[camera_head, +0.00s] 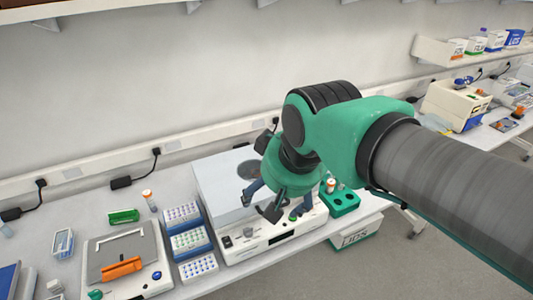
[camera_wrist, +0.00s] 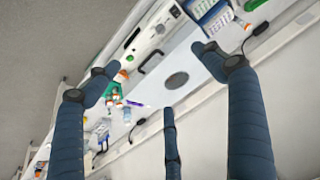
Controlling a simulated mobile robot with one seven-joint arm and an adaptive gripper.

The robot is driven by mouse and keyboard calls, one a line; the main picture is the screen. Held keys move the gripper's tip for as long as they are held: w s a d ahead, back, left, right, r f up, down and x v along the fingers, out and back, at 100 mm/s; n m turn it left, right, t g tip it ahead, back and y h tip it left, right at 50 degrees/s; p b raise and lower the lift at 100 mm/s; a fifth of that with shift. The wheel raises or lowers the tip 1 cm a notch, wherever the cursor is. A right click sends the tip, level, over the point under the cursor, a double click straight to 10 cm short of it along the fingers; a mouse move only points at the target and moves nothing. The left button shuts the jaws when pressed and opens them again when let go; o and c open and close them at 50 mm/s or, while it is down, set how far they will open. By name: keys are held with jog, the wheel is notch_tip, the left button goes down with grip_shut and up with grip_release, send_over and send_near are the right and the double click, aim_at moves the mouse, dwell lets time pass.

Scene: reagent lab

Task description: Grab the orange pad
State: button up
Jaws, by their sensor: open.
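An orange piece (camera_head: 122,268), which looks like the orange pad, lies on the front of a grey-topped device (camera_head: 103,250) at the lower left of the head view. I cannot make it out in the wrist view. My gripper (camera_head: 272,205) is open and empty, with its fingers spread above a large white machine (camera_head: 222,182), well to the right of the orange piece. In the wrist view, my gripper's (camera_wrist: 158,76) three dark blue fingers are apart, with the white machine's grey oval (camera_wrist: 176,80) showing between them.
Blue tube racks (camera_head: 188,240) stand between the grey-topped device and the white machine. A green rack (camera_head: 341,203) stands right of the machine. An orange-capped bottle (camera_head: 149,199) and a green tray (camera_head: 124,216) stand behind the device. The wall closes off the back.

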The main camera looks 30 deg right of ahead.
jog(key=w+d+r+m+g+p, duration=0.1)
jog(key=w+d+r, duration=0.15)
jog(key=w, duration=0.75)
jog(key=w+d+r+m+p, duration=0.1)
jog(key=w+d, duration=0.2)
jog(key=w, duration=0.6)
jog(key=w+d+r+m+g+p, duration=0.1)
jog(key=w+d+r+p, duration=0.1)
jog(key=w, duration=0.8)
jog(key=w+d+f+m+g+p, duration=0.1)
jog(key=w+d+f, duration=0.25)
jog(key=w, duration=0.45)
jog(key=w+d+f+m+p, duration=0.1)
jog(key=w+d+f, duration=0.25)
jog(key=w, duration=0.45)
jog(key=w+d+f+m+p, duration=0.1)
jog(key=w+d+f, duration=0.3)
jog(key=f, duration=0.4)
jog(key=w+d+f+m+g+p, duration=0.1)
jog(key=w+d+f, duration=0.4)
jog(key=f, duration=0.4)
jog(key=w+d+f+m+g+p, duration=0.1)
jog(key=w+d+f, duration=0.4)
jog(key=f, duration=0.3)
jog(key=shift+w+d+f, duration=0.25)
jog(key=shift+w+f, duration=0.05)
jog(key=shift+w, duration=0.3)
jog(key=shift+f, duration=0.15)
jog(key=shift+f, duration=4.15)
